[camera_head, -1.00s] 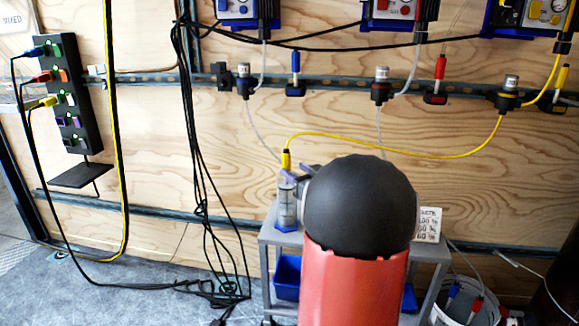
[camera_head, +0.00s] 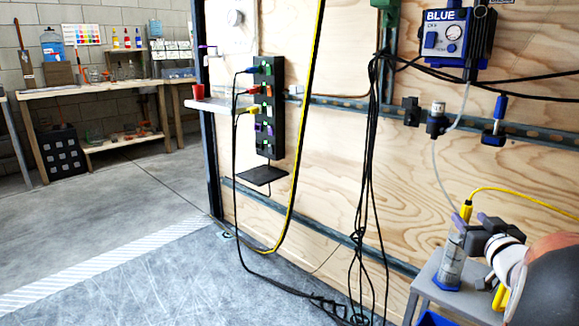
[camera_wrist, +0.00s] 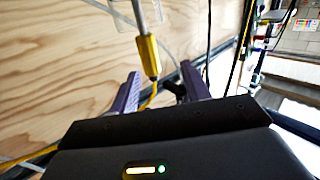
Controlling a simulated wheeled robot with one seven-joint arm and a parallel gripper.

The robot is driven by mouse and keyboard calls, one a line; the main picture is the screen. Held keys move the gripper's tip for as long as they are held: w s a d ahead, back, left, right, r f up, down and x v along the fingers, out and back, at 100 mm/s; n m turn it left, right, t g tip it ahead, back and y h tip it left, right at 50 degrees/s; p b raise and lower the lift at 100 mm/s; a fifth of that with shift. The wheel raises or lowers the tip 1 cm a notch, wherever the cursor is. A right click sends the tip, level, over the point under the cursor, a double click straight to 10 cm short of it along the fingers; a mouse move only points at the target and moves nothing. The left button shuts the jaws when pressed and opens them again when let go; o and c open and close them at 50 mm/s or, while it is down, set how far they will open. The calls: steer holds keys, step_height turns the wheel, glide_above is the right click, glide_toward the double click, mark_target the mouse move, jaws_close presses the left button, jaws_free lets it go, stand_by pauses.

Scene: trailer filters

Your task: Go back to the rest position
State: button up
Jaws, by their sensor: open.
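My gripper (camera_head: 472,221) is at the lower right of the head view, beside the top of a clear cylinder with a blue base (camera_head: 452,262). Its purple fingers show spread apart in the wrist view (camera_wrist: 162,85). A yellow plug (camera_head: 466,212) on a yellow cable stands upright by the fingertips. In the wrist view a yellow plug (camera_wrist: 149,55) shows in line with the gap between the fingers, under a pale tube; I cannot tell whether it touches them. My arm hides part of the grey cart (camera_head: 425,285).
A plywood wall (camera_head: 340,170) carries a black power strip (camera_head: 268,108) with several cables hanging to the floor. A blue device marked BLUE (camera_head: 452,45) is mounted high on the right. Open concrete floor (camera_head: 110,215) lies left, with a wooden workbench (camera_head: 100,88) behind it.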

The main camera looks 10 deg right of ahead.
steer(key=s+a+r+m+g+h+p, duration=0.1)
steer(key=s+a+r+g+p, duration=0.15)
steer(key=a, duration=0.45)
steer(key=s+a+r+m+g+h+p, duration=0.1)
steer(key=s+a+r+g+p, duration=0.15)
steer(key=a, duration=0.35)
steer(key=s+a+f+n+g+y+p, duration=0.1)
steer(key=s+a+f+g+y, duration=0.1)
steer(key=s+a, duration=0.7)
steer(key=s+a+f+n+g+y+p, duration=0.1)
steer(key=s+a+f+n+g+y, duration=0.1)
steer(key=s+a, duration=0.7)
steer(key=a+f+g+y, duration=0.1)
steer(key=g, duration=0.1)
steer(key=shift+s+n+g+p, duration=0.15)
steer(key=shift+n+g+p, duration=0.15)
steer(key=shift+g, duration=0.1)
